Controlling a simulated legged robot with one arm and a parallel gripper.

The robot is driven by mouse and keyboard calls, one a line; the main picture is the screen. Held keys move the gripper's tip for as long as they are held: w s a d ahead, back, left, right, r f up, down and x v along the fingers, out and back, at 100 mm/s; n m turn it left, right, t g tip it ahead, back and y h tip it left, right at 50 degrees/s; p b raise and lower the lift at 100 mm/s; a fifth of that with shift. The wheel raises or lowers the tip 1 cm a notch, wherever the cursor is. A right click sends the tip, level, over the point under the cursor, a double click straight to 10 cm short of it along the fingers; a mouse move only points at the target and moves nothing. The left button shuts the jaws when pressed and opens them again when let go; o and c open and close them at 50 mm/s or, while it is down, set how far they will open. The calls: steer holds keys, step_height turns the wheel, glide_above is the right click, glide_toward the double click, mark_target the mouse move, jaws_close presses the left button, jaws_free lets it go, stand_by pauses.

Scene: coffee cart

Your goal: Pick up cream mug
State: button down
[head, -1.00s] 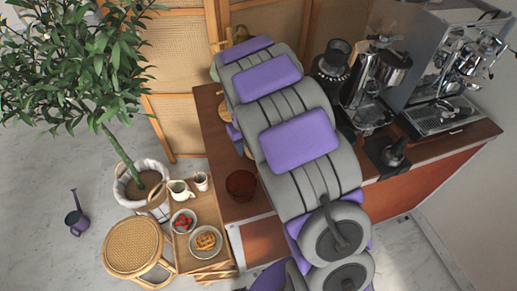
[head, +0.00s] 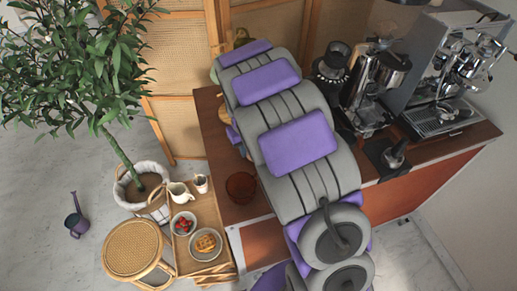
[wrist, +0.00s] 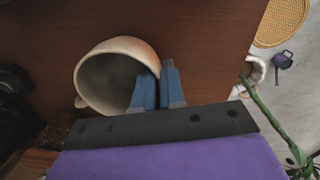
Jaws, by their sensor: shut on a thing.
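The cream mug (wrist: 91,91) shows large in the wrist view, with its open mouth facing the camera and its inside visible. Its rim has an orange-brown tint at the upper right. My gripper (wrist: 158,80) has its blue fingers closed on the mug's right wall, one finger at the inside of the rim and the other outside. The mug is over the brown wooden counter (wrist: 205,40); I cannot tell whether it touches it. In the head view my arm hides the mug and the fingertips.
An amber glass (head: 241,187) stands on the counter's left end. The grinder (head: 378,85) and espresso machine (head: 450,75) are to the right. A wooden tray stand (head: 207,213) with a cream pitcher (head: 180,192), a small cup (head: 201,183) and bowls stands left, near a stool (head: 133,247) and potted plant (head: 145,185).

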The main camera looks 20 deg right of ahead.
steer(key=shift+w+r, duration=0.15)
steer(key=shift+r, duration=0.35)
step_height(320, 180, up, 9)
steer(key=shift+p, duration=1.25)
